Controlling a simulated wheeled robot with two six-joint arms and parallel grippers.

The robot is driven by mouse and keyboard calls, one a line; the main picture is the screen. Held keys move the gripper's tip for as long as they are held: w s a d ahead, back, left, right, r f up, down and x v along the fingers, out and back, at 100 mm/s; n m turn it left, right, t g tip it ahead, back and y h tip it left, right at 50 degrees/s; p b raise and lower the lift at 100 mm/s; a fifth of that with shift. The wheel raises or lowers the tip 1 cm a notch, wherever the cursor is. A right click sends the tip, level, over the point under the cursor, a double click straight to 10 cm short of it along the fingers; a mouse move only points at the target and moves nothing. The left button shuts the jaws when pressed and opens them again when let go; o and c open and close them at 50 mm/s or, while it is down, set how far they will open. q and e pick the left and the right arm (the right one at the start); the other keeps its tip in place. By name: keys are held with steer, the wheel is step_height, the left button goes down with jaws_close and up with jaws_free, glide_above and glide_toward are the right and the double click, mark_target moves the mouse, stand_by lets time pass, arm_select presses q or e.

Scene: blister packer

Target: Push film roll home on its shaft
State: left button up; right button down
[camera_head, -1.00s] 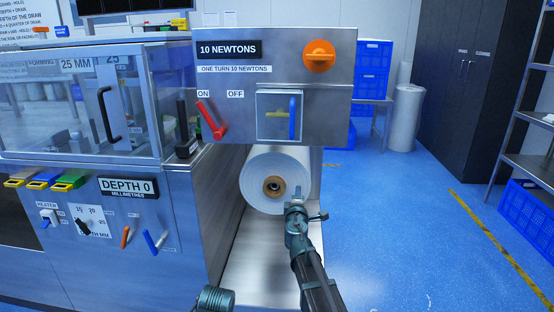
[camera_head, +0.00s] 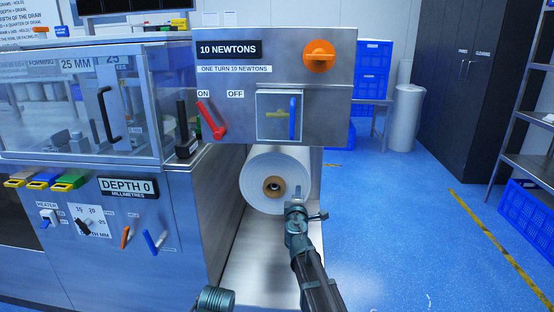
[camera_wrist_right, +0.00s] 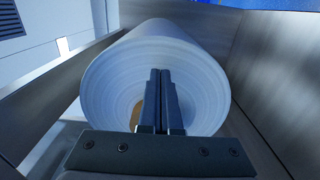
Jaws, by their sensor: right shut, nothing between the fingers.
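The white film roll (camera_head: 264,166) sits on its shaft under the steel machine head, its round end facing me. Its brown core (camera_head: 273,187) shows in the middle. My right gripper (camera_head: 297,206) is shut and empty, at the lower right of the roll's face. In the right wrist view the two shut fingers (camera_wrist_right: 160,98) point at the end of the roll (camera_wrist_right: 100,92) and cover part of the core (camera_wrist_right: 135,115). I cannot tell whether the fingertips touch the roll. A part of my left arm shows at the bottom edge; its gripper is out of view.
The steel head above the roll carries an orange knob (camera_head: 319,56), a red lever (camera_head: 212,121) and a small window with a blue handle (camera_head: 292,118). Steel machine walls flank the roll in the right wrist view. Blue floor (camera_head: 400,220) lies open to the right.

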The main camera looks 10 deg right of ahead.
steer(key=shift+w, duration=0.25)
steer(key=shift+x, duration=1.55)
steer(key=shift+s, duration=0.2)
steer(key=v, duration=0.8)
